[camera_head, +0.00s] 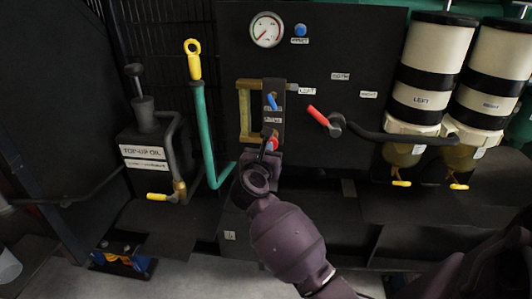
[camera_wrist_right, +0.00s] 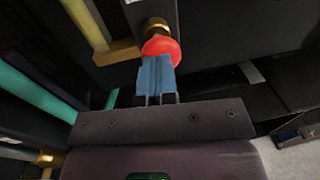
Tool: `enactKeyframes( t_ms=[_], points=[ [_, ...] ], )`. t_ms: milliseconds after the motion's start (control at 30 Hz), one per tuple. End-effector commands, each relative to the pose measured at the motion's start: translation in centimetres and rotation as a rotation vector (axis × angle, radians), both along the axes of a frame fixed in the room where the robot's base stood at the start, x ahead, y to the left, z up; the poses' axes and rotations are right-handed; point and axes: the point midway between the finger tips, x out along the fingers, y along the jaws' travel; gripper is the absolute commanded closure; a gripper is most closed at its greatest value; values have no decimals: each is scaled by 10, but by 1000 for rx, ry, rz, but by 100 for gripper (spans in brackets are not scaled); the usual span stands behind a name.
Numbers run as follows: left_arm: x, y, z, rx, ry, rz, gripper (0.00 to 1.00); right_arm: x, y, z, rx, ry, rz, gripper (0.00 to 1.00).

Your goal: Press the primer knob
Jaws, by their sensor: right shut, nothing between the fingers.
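The primer knob, taken to be the red round knob on a brass stem, shows in the right wrist view (camera_wrist_right: 160,46) and as a small red patch in the head view (camera_head: 274,143). It sits low on the dark panel, below a small plate with a blue lever (camera_head: 272,101). My right gripper (camera_head: 267,140) is at the knob and partly hides it in the head view. In the wrist view its blue-grey fingertips (camera_wrist_right: 156,70) are shut together and overlap the knob's lower edge; I cannot tell whether they touch. My left gripper is not in view.
A red-handled lever (camera_head: 318,115) is right of the knob. A yellow-framed sight tube (camera_head: 244,112) and a green pipe with a yellow ring (camera_head: 205,135) are left. A gauge (camera_head: 267,29) and blue button (camera_head: 300,30) are above. Two filter canisters (camera_head: 433,50) stand at right.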

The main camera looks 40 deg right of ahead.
Motion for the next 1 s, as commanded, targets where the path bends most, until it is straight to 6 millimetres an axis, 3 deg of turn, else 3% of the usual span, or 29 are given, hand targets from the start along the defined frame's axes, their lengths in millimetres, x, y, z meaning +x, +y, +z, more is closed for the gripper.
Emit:
enactKeyframes(
  t_ms=[233,533,1000],
  points=[
    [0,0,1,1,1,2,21,2,-2,1,0,-1,-1,100],
    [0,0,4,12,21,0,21,18,-20,3,-1,-3,0,100],
    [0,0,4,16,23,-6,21,18,-13,4,-1,-6,3,100]
  ],
)
